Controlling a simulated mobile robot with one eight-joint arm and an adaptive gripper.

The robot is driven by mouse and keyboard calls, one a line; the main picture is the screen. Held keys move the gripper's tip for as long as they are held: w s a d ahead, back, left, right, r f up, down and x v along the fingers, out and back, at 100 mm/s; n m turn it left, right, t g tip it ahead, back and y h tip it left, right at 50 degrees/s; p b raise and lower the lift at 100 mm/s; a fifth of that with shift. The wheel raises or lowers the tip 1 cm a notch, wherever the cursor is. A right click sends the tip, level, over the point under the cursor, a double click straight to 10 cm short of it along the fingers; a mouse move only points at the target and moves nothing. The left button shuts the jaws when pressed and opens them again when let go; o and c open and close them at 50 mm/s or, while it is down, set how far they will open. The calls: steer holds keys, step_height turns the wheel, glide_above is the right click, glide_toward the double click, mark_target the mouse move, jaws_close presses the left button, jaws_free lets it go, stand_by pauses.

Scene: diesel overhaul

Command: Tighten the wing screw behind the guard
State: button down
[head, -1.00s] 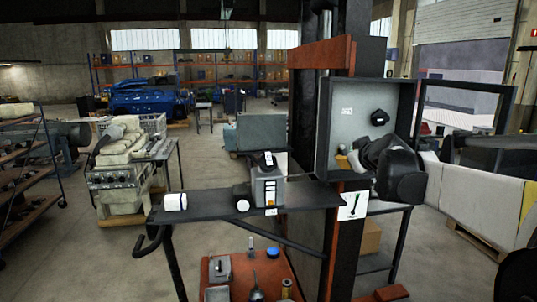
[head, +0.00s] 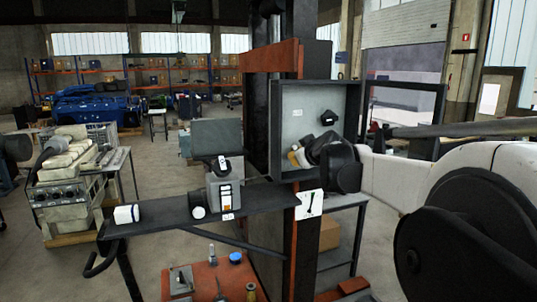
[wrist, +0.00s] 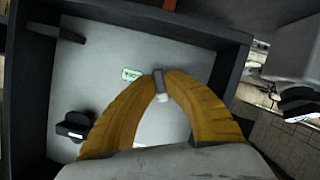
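An open box with dark walls (head: 362,105) and a pale grey inside panel stands on the post in the head view. A black hooded part (head: 328,117) sits on that panel and shows in the wrist view at lower left (wrist: 73,127). I cannot tell whether it is the guard or the wing screw; no wing screw is clearly visible. My gripper (wrist: 161,82) has curved yellow fingers in front of the panel, right of the black part in the wrist view. Their tips come together around a small grey piece, which may be fingertip pads.
A small green tag (wrist: 132,75) is on the panel. A dark shelf (head: 170,212) extends left of the post, carrying a grey device (head: 226,190) and a white block (head: 126,214). A red-topped cart (head: 205,277) is below. The box walls close in around my gripper.

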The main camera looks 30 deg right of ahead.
steer(key=m+y, duration=0.1)
steer(key=m, duration=0.1)
steer(key=shift+d+m+y, duration=0.1)
steer(key=shift+m+y, duration=0.2)
steer(key=shift+m, duration=0.4)
steer(key=shift+y, duration=0.3)
